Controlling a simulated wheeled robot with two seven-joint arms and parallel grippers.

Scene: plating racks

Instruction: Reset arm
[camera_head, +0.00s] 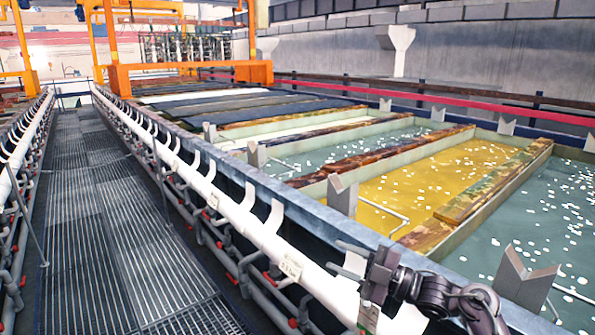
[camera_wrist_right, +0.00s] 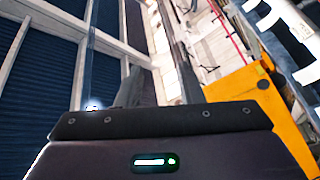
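My right gripper (camera_head: 338,257) is at the lower right of the head view, over the white pipe rail along the near edge of the tanks. Its two pale fingers point left and stand apart, with nothing seen between them. My left gripper is not in view.
A grated walkway (camera_head: 100,220) runs away at left. A white pipe rail (camera_head: 225,205) borders the tanks. A yellow bath (camera_head: 425,185) and greenish baths (camera_head: 355,150) lie to the right. An orange gantry (camera_head: 190,75) stands at the back.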

